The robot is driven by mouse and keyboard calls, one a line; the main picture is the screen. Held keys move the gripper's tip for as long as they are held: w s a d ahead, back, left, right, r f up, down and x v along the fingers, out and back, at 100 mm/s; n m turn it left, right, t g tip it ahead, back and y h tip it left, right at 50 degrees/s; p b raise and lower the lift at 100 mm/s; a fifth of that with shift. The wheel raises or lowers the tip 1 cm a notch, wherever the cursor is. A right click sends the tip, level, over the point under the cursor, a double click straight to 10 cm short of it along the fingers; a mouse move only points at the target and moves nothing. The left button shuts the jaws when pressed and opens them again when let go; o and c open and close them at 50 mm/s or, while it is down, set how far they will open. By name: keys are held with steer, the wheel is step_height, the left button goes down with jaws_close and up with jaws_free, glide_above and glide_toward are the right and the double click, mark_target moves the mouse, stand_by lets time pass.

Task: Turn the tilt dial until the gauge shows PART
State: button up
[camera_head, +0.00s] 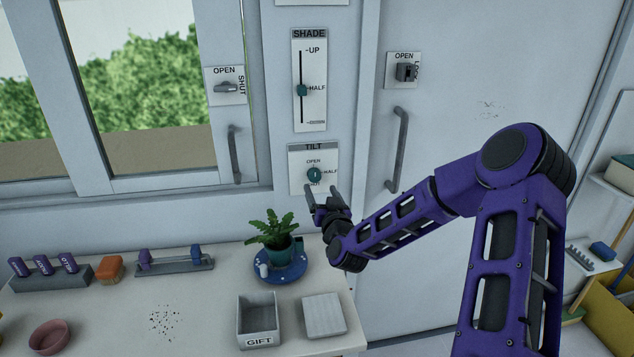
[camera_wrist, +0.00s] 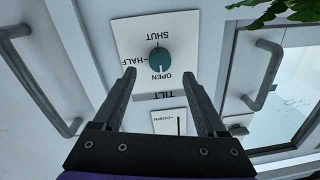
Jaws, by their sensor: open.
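The tilt dial (camera_head: 314,174) is a round teal knob on a white plate (camera_head: 296,160) marked TILT, with OPEN, HALF and SHUT around the knob. In the wrist view the dial (camera_wrist: 159,58) appears upside down, and a pale mark on it seems to point toward OPEN. My gripper (camera_head: 322,190) is open and empty, just in front of the plate's lower right. In the wrist view its fingertips (camera_wrist: 160,76) stand apart, one on each side of the dial's line, short of it and not visibly touching it. I see no gauge reading PART.
The SHADE slider (camera_head: 302,90) sits at HALF above. Door handles (camera_head: 397,150) and (camera_head: 234,154) flank the panel. Below, a potted plant (camera_head: 272,232) stands on a blue saucer (camera_head: 280,276), near the GIFT tray (camera_head: 258,340). Space in front of the dial is clear.

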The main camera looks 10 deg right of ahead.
mark_target(315, 178)
steer(key=shift+w+a, duration=0.2)
steer(key=shift+w, duration=2.35)
jaws_close()
